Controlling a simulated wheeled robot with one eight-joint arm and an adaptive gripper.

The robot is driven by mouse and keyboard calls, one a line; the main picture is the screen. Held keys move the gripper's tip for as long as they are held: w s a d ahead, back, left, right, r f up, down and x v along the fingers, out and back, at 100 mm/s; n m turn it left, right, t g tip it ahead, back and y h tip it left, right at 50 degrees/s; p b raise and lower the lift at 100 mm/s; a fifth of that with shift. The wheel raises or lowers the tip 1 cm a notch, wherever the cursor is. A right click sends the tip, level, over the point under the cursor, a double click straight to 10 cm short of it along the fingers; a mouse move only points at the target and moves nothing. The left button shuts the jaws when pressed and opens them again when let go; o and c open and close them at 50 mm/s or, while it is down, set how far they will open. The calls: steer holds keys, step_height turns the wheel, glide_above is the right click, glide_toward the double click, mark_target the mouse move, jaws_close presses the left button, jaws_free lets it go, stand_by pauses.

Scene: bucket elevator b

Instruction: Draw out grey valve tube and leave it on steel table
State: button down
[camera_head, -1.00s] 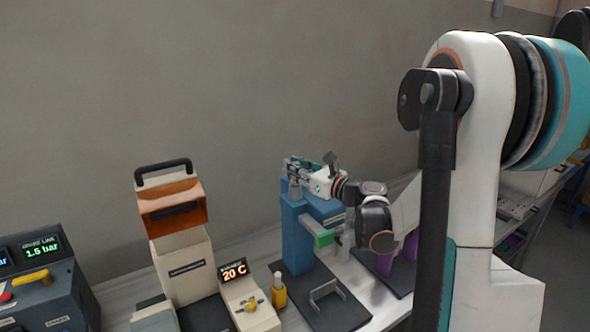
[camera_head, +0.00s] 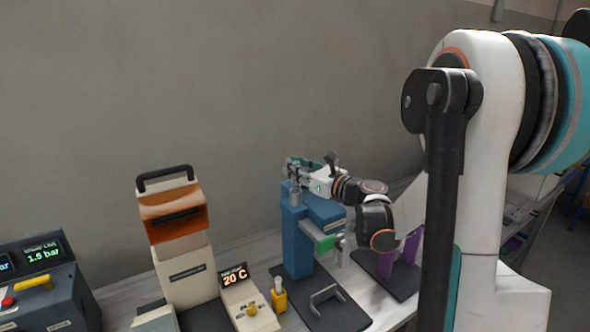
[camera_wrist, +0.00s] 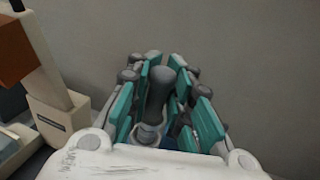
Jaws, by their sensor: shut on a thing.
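The grey valve tube (camera_wrist: 160,92) stands between the teal-padded fingers of my gripper (camera_wrist: 158,85) in the wrist view, with its rounded grey top showing. My gripper is shut on it. In the head view my gripper (camera_head: 300,168) is at the top of the blue stand (camera_head: 297,240), and a short grey part of the tube (camera_head: 296,196) shows below the fingers. The fingers hide much of the tube, and I cannot tell how deep it sits in the stand. The steel table (camera_head: 262,250) is the light surface beneath the stand.
A cream and orange machine (camera_head: 185,265) with a black handle stands left of the stand. A 20 C display box (camera_head: 247,300) and a yellow item (camera_head: 279,297) are in front. A dark pressure console (camera_head: 45,285) is far left. Purple posts (camera_head: 386,262) stand to the right.

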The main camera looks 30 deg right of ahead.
steer(key=shift+r+p, duration=1.3)
steer(key=shift+r, duration=0.95)
steer(key=shift+r+p, duration=1.2)
steer(key=shift+r, duration=0.8)
